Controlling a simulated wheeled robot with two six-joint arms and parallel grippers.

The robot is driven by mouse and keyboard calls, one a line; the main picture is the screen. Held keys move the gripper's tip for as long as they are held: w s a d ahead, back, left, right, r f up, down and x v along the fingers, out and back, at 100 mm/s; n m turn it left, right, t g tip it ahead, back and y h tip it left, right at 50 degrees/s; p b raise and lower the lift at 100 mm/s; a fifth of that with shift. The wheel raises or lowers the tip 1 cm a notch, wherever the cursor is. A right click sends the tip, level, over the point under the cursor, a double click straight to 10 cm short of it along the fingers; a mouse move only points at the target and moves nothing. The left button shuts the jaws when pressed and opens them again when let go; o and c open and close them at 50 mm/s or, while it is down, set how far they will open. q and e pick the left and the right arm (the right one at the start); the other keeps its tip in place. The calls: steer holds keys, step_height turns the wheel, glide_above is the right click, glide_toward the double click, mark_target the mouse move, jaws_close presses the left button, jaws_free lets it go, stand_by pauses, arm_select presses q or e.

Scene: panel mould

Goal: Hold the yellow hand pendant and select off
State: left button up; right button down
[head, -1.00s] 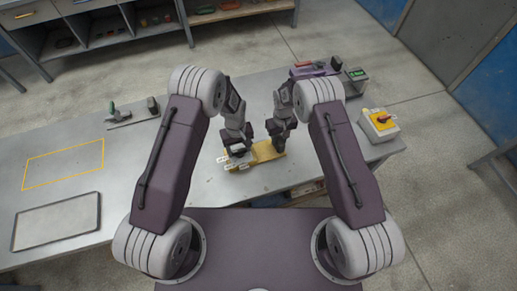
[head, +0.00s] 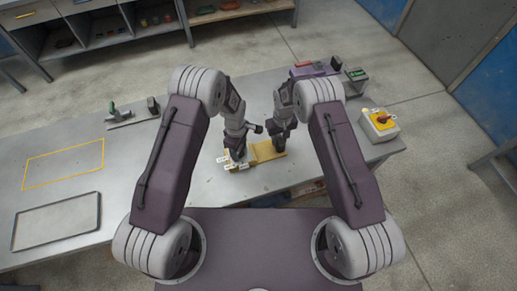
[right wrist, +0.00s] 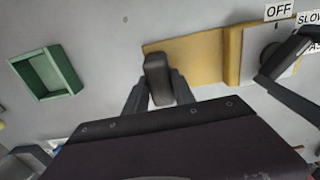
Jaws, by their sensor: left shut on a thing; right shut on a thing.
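The yellow hand pendant (head: 267,151) lies on the grey table between my arms. In the right wrist view its yellow body (right wrist: 200,57) runs right to a pale face plate (right wrist: 258,38) with an OFF label (right wrist: 278,11) and a SLOW label (right wrist: 310,18); another label is cut off. My right gripper (head: 279,147) is shut on the pendant's yellow body. My left gripper (head: 241,155) is at the plate end, shut on the dark selector there, which it mostly hides. I cannot tell which label the selector points to.
A purple item (head: 305,71) is at the back right. A green open box (right wrist: 47,73) shows in the right wrist view. A grey tray (head: 57,222) and a yellow outlined area (head: 63,164) lie left.

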arm_select(q)
steer(key=n, duration=0.4)
steer(key=shift+n, duration=0.3)
arm_select(e)
steer(key=shift+a, duration=0.1)
arm_select(q)
steer(key=shift+n, duration=1.8)
steer(key=shift+d, duration=0.1)
steer(key=o, duration=1.4)
steer(key=shift+r, duration=0.1)
step_height(320, 180, up, 12)
steer(key=shift+f, duration=0.1)
